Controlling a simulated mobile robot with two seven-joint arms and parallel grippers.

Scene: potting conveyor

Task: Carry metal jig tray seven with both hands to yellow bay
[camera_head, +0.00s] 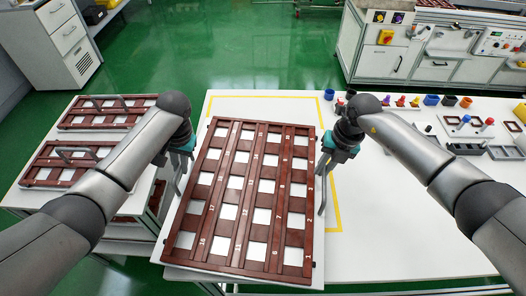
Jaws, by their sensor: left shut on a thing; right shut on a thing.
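The jig tray (245,196) is a reddish-brown slatted grid with white numbers and open cells, large in the middle of the head view. I cannot read a tray number seven on it. My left gripper (179,172) is shut at its left side, and my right gripper (321,182) is shut on the silver handle at its right side. The yellow bay (270,96) is a yellow outline on the white table; its far and right lines show. The tray covers much of it, and its near end reaches towards me past the visible outline. I cannot tell whether the tray touches the table.
More brown trays with handles (73,163) lie on a lower white table at left. Coloured cups (431,100), small parts and a grey bin (465,148) stand on the table's right side. The white table's front right (410,240) is clear. A machine bench (430,55) stands behind.

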